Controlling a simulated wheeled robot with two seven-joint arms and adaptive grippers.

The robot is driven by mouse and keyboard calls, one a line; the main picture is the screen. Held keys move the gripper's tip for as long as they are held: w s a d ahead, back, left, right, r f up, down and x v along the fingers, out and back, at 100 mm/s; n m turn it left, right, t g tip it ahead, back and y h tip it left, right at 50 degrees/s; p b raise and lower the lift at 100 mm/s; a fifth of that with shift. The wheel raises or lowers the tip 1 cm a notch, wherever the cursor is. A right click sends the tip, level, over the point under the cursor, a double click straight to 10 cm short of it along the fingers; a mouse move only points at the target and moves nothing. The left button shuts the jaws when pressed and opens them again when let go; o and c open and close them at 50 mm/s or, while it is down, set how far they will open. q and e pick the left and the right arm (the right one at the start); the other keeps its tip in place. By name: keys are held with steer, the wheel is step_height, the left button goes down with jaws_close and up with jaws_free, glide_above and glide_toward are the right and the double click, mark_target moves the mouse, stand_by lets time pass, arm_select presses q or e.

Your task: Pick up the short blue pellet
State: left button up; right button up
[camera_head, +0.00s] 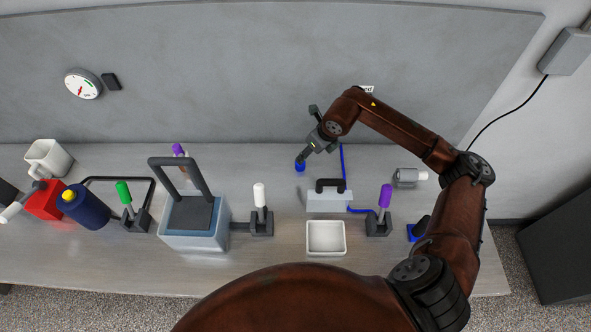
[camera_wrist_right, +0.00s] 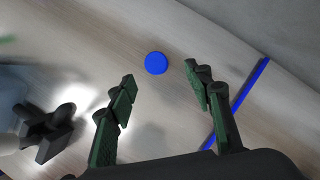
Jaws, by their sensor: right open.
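The short blue pellet (camera_head: 300,168) is on the table near its back edge, partly covered by my right gripper in the head view. In the right wrist view the blue pellet (camera_wrist_right: 156,63) shows as a round blue disc on the bare table, beyond the fingertips and between their lines. My right gripper (camera_head: 305,156) reaches down over it from the right. In the right wrist view its two green-padded fingers (camera_wrist_right: 159,88) are wide apart with nothing between them. My left gripper is not seen.
A blue strip (camera_head: 342,163) lies right of the pellet, by a pale block with a dark handle (camera_head: 328,202). A white tray (camera_head: 325,251) sits in front. A white-topped holder (camera_head: 260,198) and a pale blue box with dark frame (camera_head: 205,240) stand left. A grey wall is behind.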

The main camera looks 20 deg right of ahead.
steer(key=shift+x, duration=1.2)
steer(key=shift+a+p+x, duration=0.15)
steer(key=shift+p+x, duration=0.1)
steer(key=shift+x, duration=1.15)
steer(key=shift+a+p+x, duration=0.15)
steer(key=shift+p+x, duration=0.05)
steer(key=shift+x, duration=1.15)
steer(key=shift+s, duration=0.15)
steer(key=shift+c, duration=0.4)
steer(key=c, duration=1)
